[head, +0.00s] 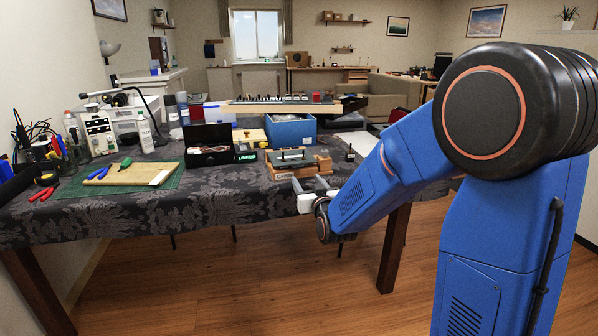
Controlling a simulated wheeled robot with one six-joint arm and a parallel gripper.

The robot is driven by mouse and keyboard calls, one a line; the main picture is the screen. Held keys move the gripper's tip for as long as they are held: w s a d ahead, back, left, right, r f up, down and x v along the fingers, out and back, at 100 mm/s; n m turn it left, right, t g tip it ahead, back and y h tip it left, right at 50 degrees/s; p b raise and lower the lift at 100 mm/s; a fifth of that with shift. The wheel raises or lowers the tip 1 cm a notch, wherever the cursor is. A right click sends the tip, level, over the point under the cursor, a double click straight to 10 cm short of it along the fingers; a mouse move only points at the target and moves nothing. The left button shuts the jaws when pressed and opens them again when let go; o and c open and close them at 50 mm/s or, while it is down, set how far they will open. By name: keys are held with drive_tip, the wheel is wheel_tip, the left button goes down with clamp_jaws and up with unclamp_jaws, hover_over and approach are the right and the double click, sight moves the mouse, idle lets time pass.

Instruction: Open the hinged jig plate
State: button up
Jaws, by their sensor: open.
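The jig (325,165) is a low wooden block near the table's front right edge. A dark flat plate (290,158) with small upright pins lies on its top and looks level, so the plate looks closed. Its hinge is too small to make out. My gripper (309,184) is just in front of the jig, at the table's front edge. Its pale fingers are spread apart and point towards the jig, with nothing seen between them. Whether a finger touches the jig cannot be told from this view.
A small display with green lettering (247,157) and an open black box (208,158) stand left of the jig. A blue bin (291,133) is behind it. A green mat (165,183) with a wooden board lies further left. Patterned cloth is bare along the front.

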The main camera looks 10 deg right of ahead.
drive_tip(key=w, duration=1)
drive_tip(key=shift+a, duration=0.2)
clamp_jaws()
